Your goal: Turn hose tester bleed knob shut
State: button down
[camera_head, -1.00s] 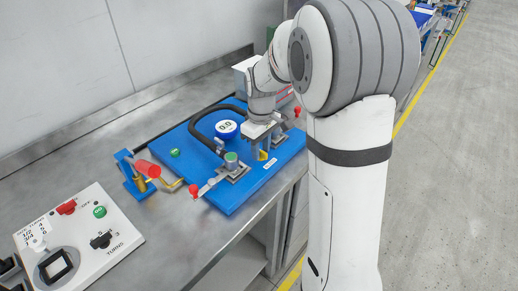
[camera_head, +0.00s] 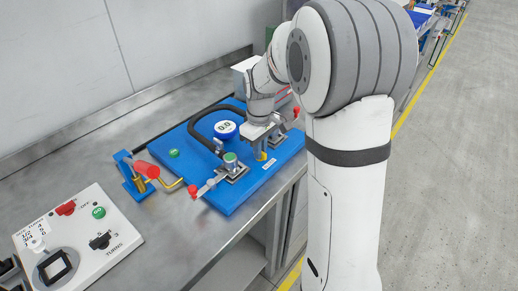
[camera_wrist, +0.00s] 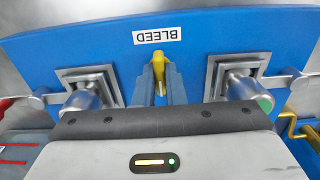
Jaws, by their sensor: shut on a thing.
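The hose tester is a blue board (camera_head: 237,191) on the steel bench, with a round gauge (camera_head: 225,128) reading 0.0. The yellow bleed knob (camera_wrist: 159,68) stands near the board's edge, beside a label reading BLEED (camera_wrist: 158,36). My gripper (camera_wrist: 161,84) is shut on the yellow knob, one grey-blue finger on each side. In the head view my gripper (camera_head: 262,151) points down at the board's right part, and a little yellow shows between the fingers. The knob's lower part is hidden.
Clamped hose fittings flank the knob, one with a green top (camera_head: 230,158). Red-tipped levers stick out at the board's ends. A white control panel (camera_head: 78,236) lies at the lower left.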

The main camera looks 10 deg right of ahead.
jog(key=shift+m, duration=0.3)
jog(key=m, duration=0.4)
jog(key=shift+s, duration=0.1)
jog(key=m+p, duration=0.1)
jog(key=m, duration=0.8)
jog(key=shift+f, duration=0.1)
jog(key=shift+m, duration=2.1)
jog(key=c, duration=1.5)
grip_release()
